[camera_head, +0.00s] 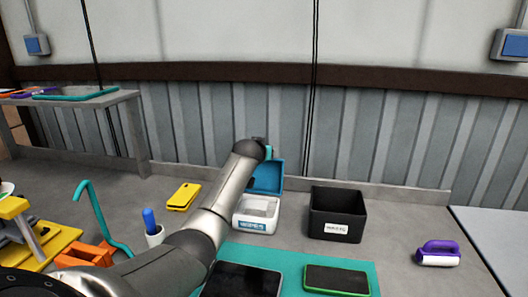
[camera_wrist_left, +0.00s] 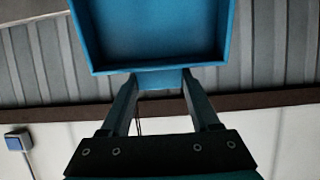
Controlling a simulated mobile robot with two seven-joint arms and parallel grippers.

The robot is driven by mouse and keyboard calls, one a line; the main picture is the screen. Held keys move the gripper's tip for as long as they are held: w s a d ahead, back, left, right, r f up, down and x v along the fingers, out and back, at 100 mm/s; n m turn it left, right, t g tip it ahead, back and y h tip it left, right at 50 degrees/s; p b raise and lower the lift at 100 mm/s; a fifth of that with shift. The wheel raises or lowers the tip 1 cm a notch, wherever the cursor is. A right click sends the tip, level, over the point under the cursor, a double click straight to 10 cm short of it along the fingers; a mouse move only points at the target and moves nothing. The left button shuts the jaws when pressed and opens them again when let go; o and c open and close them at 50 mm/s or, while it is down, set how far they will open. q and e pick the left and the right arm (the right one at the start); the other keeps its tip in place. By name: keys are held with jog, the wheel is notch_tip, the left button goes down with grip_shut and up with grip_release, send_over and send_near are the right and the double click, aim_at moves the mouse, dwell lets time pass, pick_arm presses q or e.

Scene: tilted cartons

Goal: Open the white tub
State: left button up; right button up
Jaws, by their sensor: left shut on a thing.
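The white tub (camera_head: 256,216), labelled "WIPES", stands on the grey worktop with white contents showing inside. Its blue lid (camera_head: 269,178) is raised, standing up at the tub's back edge. My left arm reaches over from the left, and its gripper (camera_head: 266,150) is at the lid's top edge, partly hidden by the wrist. In the left wrist view the lid (camera_wrist_left: 152,35) fills the top middle. A small blue tab on its edge sits between the two fingers of the left gripper (camera_wrist_left: 160,82), which is shut on it. My right gripper is in neither view.
A black bin (camera_head: 337,215) stands right of the tub. In front lies a teal mat (camera_head: 293,259) with a tablet (camera_head: 243,281) and a green-edged device (camera_head: 337,280). A yellow phone-like item (camera_head: 184,197) and blue-topped cup (camera_head: 153,230) stand left; a purple-handled brush (camera_head: 438,253) lies right.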

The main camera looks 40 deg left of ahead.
pick_arm(q)
grip_shut()
